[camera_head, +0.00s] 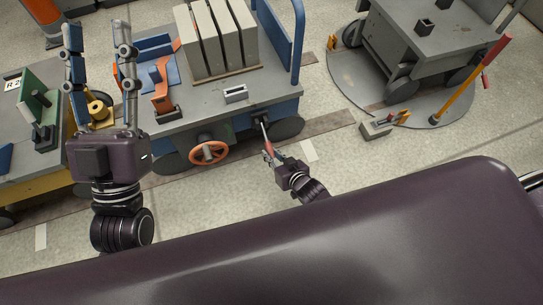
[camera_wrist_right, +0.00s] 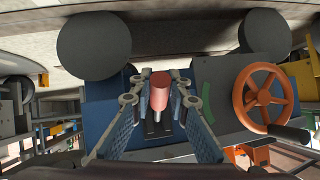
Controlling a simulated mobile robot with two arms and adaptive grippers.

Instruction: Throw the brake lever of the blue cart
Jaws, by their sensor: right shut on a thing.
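The blue cart (camera_head: 287,112) stands at the top middle of the head view, with a grey deck. Its brake lever (camera_head: 264,133) is a thin metal rod with a red grip, coming out of a dark slot in the near side and slanting towards me. My right gripper (camera_head: 269,154) is shut on the red grip. In the right wrist view the red grip (camera_wrist_right: 160,91) sits between the fingers of the right gripper (camera_wrist_right: 161,83). My left gripper (camera_head: 100,48) is open and empty, its fingers pointing up the picture, over the gap left of the cart.
An orange handwheel (camera_head: 208,152) sits on the cart's near side, left of the lever. Grey slabs (camera_head: 217,40) stand on the deck. A yellow cart (camera_head: 45,171) is at left. At right are a grey cart (camera_head: 435,42) on a round plate and a red-tipped yellow lever (camera_head: 470,82).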

